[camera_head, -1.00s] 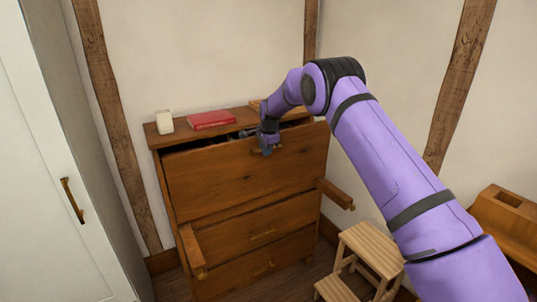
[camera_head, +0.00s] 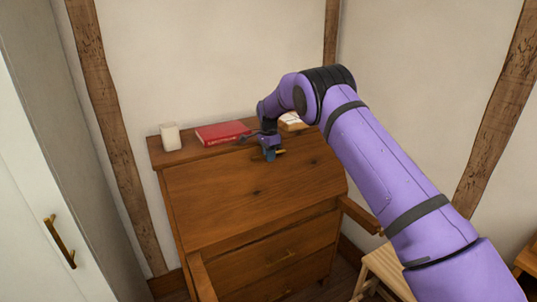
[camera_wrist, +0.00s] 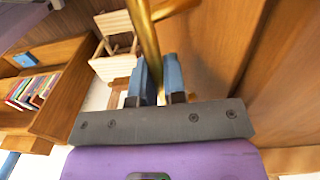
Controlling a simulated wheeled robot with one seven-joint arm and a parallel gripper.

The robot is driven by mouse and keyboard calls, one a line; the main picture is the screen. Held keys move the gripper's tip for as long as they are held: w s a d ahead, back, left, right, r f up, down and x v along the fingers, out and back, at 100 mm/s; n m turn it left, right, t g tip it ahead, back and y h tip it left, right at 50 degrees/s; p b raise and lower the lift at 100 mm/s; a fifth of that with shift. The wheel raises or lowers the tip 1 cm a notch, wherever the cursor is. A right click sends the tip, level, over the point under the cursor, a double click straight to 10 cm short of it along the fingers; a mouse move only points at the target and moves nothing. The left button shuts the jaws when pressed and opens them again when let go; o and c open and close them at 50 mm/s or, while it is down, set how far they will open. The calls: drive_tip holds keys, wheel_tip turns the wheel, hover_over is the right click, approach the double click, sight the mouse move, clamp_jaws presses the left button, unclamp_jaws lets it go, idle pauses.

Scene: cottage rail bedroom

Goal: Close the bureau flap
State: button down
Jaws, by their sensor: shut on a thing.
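The bureau flap (camera_head: 235,195) is a wooden panel on the front of the bureau. It stands raised and leans back, with its upper edge against the bureau top and no dark gap showing there. My gripper (camera_head: 271,152) is at the flap's upper edge, near its middle. In the wrist view, its blue fingers (camera_wrist: 157,80) are shut on the flap's brass handle (camera_wrist: 147,40). The far end of the handle is out of that view.
A white cup (camera_head: 170,136) and a red book (camera_head: 222,132) lie on the bureau top (camera_head: 190,152). Two support arms (camera_head: 360,214) stick out below the flap. A slatted step stool (camera_head: 388,268) stands at the right, and a white wardrobe (camera_head: 40,200) at the left.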

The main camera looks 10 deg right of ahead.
drive_tip(key=shift+w, duration=0.15)
drive_tip(key=c, duration=1.2)
unclamp_jaws()
drive_tip(key=shift+w+f, duration=0.15)
drive_tip(key=shift+f, duration=0.05)
drive_tip(key=shift+r, duration=0.1)
wheel_tip(320, 180, up, 11)
drive_tip(key=shift+f, duration=0.15)
